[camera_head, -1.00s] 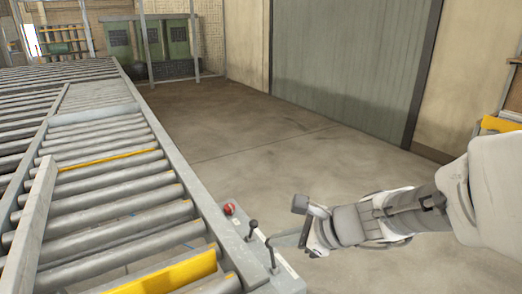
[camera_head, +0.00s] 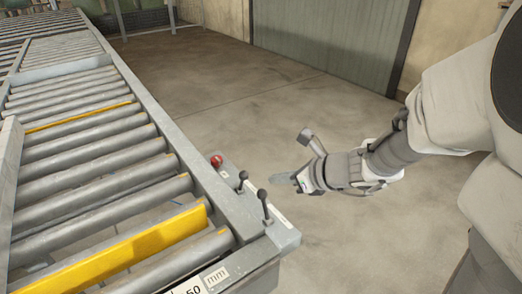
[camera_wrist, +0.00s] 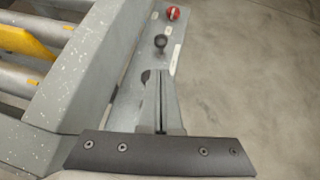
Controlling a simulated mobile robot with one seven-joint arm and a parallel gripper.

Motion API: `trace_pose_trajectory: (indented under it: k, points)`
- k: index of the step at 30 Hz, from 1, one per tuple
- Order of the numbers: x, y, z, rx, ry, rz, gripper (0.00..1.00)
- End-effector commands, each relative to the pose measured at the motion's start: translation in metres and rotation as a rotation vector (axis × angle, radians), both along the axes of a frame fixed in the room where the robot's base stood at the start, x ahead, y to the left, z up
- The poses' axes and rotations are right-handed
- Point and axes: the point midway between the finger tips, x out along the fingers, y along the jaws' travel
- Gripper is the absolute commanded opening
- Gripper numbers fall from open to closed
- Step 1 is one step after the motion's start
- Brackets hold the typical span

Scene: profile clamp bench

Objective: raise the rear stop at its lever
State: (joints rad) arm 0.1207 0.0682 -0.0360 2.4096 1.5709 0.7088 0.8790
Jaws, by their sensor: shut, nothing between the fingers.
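Two black-knobbed levers stand on a narrow grey control plate at the conveyor's side: a farther lever (camera_head: 243,177) and a nearer lever (camera_head: 263,196). The wrist view shows the farther lever's knob (camera_wrist: 161,41) clear ahead of the fingers, and another dark knob (camera_wrist: 146,76) partly hidden by them. I cannot tell which lever belongs to the rear stop. A yellow plate (camera_head: 125,247) stands upright between rollers and may be a stop. My gripper (camera_head: 276,181) is shut and empty, its tips just right of the levers. Contact with a lever cannot be told.
A red button (camera_head: 216,160) sits beyond the levers on the same plate; it shows in the wrist view too (camera_wrist: 173,13). The grey conveyor rail (camera_head: 165,140) runs along the left. A thin yellow strip (camera_head: 80,116) lies farther up the rollers. Open floor (camera_head: 270,110) lies right.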

Motion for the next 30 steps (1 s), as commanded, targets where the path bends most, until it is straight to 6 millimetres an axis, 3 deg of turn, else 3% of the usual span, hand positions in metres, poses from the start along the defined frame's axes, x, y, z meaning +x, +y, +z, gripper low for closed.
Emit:
trace_pose_trajectory:
  k: [15,30]
  points:
    - [0.047,0.048,-0.052,0.000,0.001,0.002,0.00]
    - [0.053,0.054,-0.057,-0.001,-0.001,0.001,0.00]
